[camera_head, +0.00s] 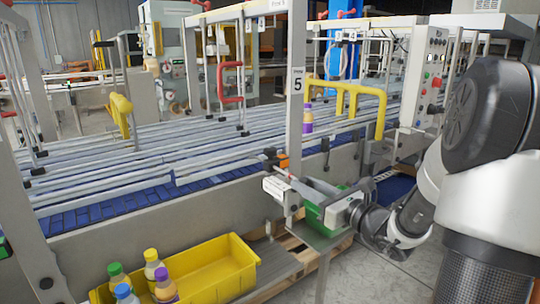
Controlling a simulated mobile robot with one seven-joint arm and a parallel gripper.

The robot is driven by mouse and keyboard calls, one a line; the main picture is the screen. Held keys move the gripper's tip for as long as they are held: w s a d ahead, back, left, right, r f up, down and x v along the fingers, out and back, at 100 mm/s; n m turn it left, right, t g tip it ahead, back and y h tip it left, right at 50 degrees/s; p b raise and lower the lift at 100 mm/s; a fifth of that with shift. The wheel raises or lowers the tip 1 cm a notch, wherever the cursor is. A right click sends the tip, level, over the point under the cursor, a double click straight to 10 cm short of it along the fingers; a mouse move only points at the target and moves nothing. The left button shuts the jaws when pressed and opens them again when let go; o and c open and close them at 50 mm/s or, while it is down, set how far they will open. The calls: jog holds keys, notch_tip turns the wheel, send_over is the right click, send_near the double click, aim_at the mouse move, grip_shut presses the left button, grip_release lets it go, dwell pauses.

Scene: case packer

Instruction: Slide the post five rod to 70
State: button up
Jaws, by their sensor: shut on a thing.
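Post five (296,120) is an upright pale post with a "5" label, standing at the near side of the conveyor. An orange-and-black clamp (283,160) sits low on it, by the end of the guide rails.
A yellow bin (215,272) with several capped bottles stands on a shelf at the front. A purple bottle (307,118) stands on the conveyor behind post five. Yellow brackets (345,95) and a grey control box (425,75) are to the right. Bare floor shows at lower right.

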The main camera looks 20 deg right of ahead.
jog(key=shift+b+x, duration=0.35)
jog(key=shift+x, duration=1.6)
dwell(0.4)
jog(key=o, duration=0.9)
jog(key=shift+c, duration=0.2)
jog(key=v, duration=0.7)
jog(key=shift+p, duration=0.4)
